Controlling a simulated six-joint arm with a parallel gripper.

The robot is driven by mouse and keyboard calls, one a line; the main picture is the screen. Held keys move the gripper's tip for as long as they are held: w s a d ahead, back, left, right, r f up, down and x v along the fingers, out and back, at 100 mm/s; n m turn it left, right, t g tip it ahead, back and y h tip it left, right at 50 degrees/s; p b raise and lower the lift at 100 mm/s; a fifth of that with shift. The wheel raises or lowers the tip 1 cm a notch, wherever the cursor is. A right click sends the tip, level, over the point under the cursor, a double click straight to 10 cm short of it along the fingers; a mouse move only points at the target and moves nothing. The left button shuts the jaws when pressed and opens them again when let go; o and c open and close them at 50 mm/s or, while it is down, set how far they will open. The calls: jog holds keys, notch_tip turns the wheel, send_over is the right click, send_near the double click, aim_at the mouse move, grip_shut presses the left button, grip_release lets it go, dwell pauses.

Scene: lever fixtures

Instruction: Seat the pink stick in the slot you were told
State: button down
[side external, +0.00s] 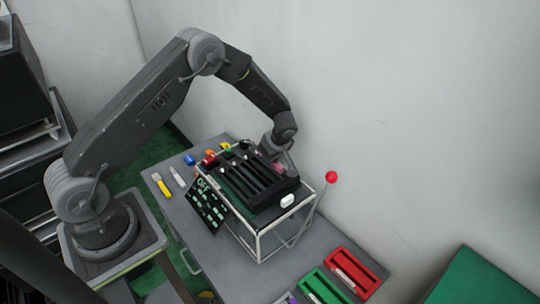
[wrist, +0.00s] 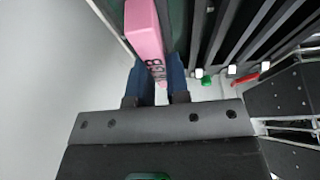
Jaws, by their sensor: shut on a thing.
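The pink stick (wrist: 146,30) is gripped between the blue fingers of my gripper (wrist: 158,78) in the wrist view. Dark lettering shows on its near end; its far end runs out of the top of the picture. The black slotted rack (wrist: 232,42) lies just right of the stick, with long parallel slots. In the side view my gripper (side external: 281,160) is at the back right edge of the rack (side external: 262,187), with a small blur of pink at it. Whether the stick touches the rack, or lies in a slot, I cannot tell.
The rack stands on a white wire frame (side external: 258,240) on a grey table. A dark panel with green markings (side external: 208,205) leans in front. A red-knobbed lever (side external: 331,177) rises at right. Red (side external: 355,272) and green (side external: 325,288) trays lie front right. A wall stands close behind.

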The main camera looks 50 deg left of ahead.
jog(key=shift+f, duration=0.15)
jog(key=c, duration=1)
grip_release()
jog(key=v, duration=1.4)
jog(key=shift+f, duration=0.1)
